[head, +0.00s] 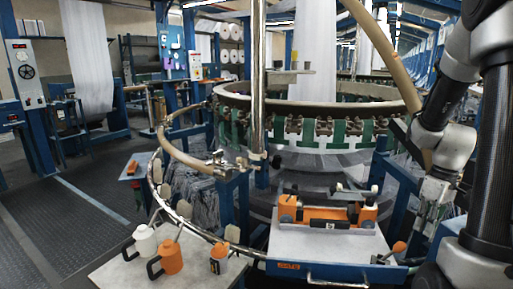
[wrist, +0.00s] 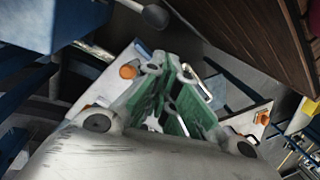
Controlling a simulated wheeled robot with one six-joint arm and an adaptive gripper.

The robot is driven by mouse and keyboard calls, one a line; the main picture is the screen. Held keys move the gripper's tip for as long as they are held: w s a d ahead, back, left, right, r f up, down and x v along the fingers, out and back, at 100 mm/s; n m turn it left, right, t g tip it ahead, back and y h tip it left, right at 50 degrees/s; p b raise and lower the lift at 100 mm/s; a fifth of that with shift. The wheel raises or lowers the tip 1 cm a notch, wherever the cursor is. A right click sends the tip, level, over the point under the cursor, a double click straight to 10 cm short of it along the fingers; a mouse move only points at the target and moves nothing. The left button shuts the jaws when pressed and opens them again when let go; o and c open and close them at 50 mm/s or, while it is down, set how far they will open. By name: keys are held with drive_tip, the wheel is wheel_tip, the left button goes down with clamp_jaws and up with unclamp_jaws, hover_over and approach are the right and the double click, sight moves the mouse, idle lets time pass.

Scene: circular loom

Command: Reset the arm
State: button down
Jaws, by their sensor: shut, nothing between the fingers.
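My arm comes in from the right edge of the head view and bends downward, a dark column standing beside it. My gripper (head: 424,222) hangs at its end, pointing down, to the right of the white tray with the orange device. In the wrist view my gripper (wrist: 168,92) shows its two green-padded fingers drawn together, with nothing held between them. The circular loom (head: 318,112) stands behind and left of the gripper, its ring lined with green and dark parts. The gripper appears apart from the loom, though the depth between them is hard to judge.
A white tray (head: 330,244) with a blue front carries an orange device (head: 325,213). An orange-knobbed lever (head: 392,252) stands at its right. Open floor lies left.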

drive_tip(key=s+a+r+m+t, duration=0.2)
drive_tip(key=s+a+r, duration=0.3)
drive_tip(key=a+r, duration=0.2)
drive_tip(key=s+a+r+m+t+h, duration=0.1)
drive_tip(key=s+a+r, duration=0.4)
drive_tip(key=r, duration=0.6)
drive_tip(key=a+m+t, duration=0.1)
drive_tip(key=t, duration=0.1)
drive_tip(key=shift+s+a+t+h, duration=0.25)
drive_tip(key=shift+a+t+h, duration=0.05)
drive_tip(key=shift+a, duration=0.1)
